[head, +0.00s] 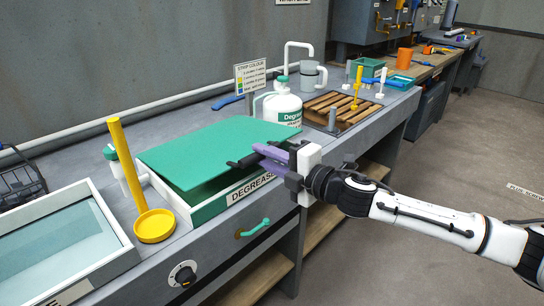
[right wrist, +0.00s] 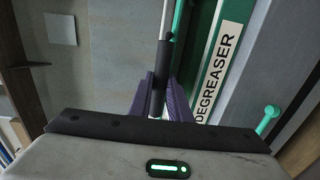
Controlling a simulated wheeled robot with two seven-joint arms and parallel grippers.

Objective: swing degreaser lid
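The degreaser lid (head: 205,150) is a flat green panel over the green tank (head: 212,207), which has a white rim and a DEGREASER label (head: 252,187). The lid is tilted, with a dark gap between its front edge and the tank rim. A black handle bar (head: 240,162) sticks out at the lid's front right. My right gripper (head: 268,155) is at this bar, its purple fingers around it. In the right wrist view the black grip (right wrist: 159,80) lies between the two fingers (right wrist: 158,98), which close on it. My left gripper is out of view.
A yellow post with a round dish (head: 154,226) stands left of the tank, beside an open bath (head: 68,250). A white degreaser jug (head: 283,108) and a wooden slatted rack (head: 342,110) are behind. A teal lever (head: 254,229) sticks out of the bench front.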

